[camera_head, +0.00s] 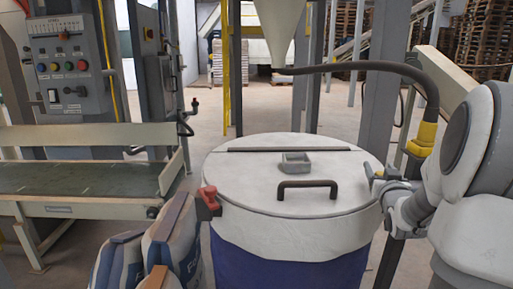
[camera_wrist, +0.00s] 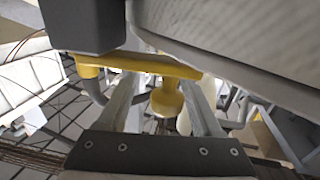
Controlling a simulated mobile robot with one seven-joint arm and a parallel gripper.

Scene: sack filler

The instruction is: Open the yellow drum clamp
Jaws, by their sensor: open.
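The yellow drum clamp is on the right rim of the round white-lidded drum (camera_head: 290,225). My gripper (camera_wrist: 160,88) is open around that end. I cannot tell whether either finger touches it. The clamp looks closed against the rim, but this is partly hidden.
A red clamp (camera_head: 209,198) sits on the drum's left rim. The lid carries a dark handle (camera_head: 307,185) and a small grey box (camera_head: 295,162). A dark hose (camera_head: 350,66) arches behind my arm to a yellow fitting (camera_head: 425,134). Filled sacks (camera_head: 172,245) stand at the left.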

